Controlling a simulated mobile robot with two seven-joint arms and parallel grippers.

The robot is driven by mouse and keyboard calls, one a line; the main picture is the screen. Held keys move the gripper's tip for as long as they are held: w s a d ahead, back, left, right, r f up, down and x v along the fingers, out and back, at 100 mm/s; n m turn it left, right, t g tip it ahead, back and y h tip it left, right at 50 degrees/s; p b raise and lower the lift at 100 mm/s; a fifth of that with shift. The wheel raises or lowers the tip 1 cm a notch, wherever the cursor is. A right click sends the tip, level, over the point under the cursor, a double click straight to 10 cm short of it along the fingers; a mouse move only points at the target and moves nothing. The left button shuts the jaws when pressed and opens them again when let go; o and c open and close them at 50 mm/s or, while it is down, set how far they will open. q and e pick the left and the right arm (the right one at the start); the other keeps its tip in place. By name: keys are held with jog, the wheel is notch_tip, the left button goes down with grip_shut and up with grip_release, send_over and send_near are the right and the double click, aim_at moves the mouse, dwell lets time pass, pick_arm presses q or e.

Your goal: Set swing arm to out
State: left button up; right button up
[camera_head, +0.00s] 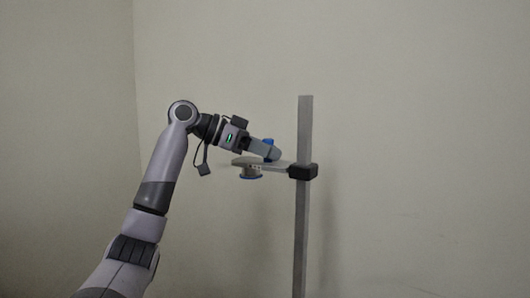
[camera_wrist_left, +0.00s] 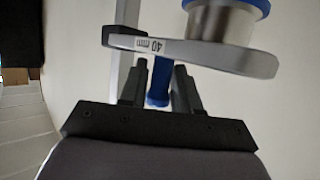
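The grey swing arm (camera_head: 272,163) reaches left from a black clamp on an upright post, roughly level. A blue upright handle (camera_head: 268,143) stands on top of it, and a grey cylinder (camera_head: 251,171) with a blue rim hangs under its free end. My left gripper (camera_head: 277,153) is at the handle, just above the swing arm. The swing arm (camera_wrist_left: 190,55) shows a "40" mark there. My right gripper is not in view.
The grey post (camera_head: 304,130) stands upright with the black clamp (camera_head: 303,171) around it. Plain walls lie behind. The space right of the post and below the swing arm looks clear.

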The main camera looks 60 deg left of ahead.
pick_arm(q)
jog(key=shift+o, duration=0.7)
jog(key=shift+d+r, duration=0.25)
jog(key=shift+d, duration=0.05)
jog(key=shift+f, duration=0.1)
jog(key=shift+a+f, duration=0.1)
jog(key=shift+a, duration=0.05)
jog(key=b+v, duration=0.1)
jog(key=v, duration=0.6)
